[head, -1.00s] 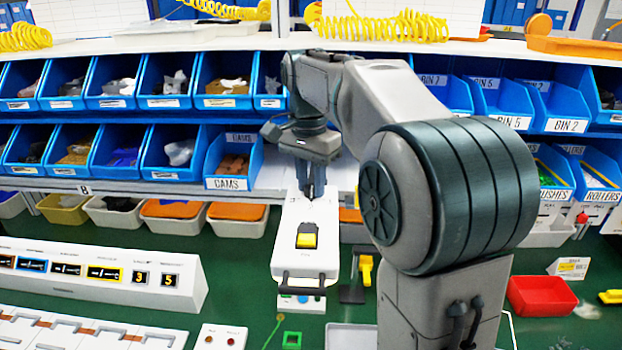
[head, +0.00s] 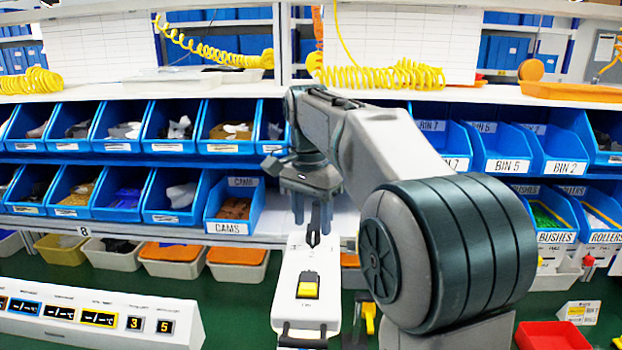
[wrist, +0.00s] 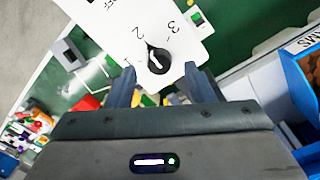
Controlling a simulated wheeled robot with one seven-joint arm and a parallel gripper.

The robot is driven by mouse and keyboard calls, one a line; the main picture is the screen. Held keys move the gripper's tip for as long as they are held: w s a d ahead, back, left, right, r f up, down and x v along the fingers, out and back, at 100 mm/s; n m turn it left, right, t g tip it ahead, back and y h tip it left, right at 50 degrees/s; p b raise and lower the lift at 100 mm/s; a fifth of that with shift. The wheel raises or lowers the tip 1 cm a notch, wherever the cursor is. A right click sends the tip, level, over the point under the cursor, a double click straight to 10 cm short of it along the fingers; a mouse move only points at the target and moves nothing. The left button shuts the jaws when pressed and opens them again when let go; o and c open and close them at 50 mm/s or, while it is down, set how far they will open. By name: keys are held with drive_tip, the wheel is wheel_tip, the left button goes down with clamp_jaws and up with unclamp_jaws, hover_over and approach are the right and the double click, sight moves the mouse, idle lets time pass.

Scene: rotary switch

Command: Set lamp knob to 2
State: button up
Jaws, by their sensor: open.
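The lamp knob (wrist: 158,60) is black and teardrop-shaped with a white mark, on a white panel (wrist: 110,30) printed OFF, 1, 2 and 3. Its pointed end is turned up-left in the wrist view, toward the 2. The knob also shows in the head view (head: 313,232), at the far end of the white lamp unit (head: 310,262). My gripper (wrist: 161,71) is open, one finger on each side of the knob's near side, apart from it. In the head view my gripper (head: 312,207) hangs just above the knob, which shows below the fingers.
A white display panel (head: 100,322) is at the left and a red tray (head: 552,335) at the right.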

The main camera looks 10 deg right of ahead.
sight(311, 232)
wheel_tip(311, 232, up, 12)
drive_tip(key=p, duration=0.1)
drive_tip(key=shift+w+a+f, duration=0.15)
drive_tip(key=shift+w+f, duration=0.05)
drive_tip(key=shift+f, duration=0.05)
idle(0.4)
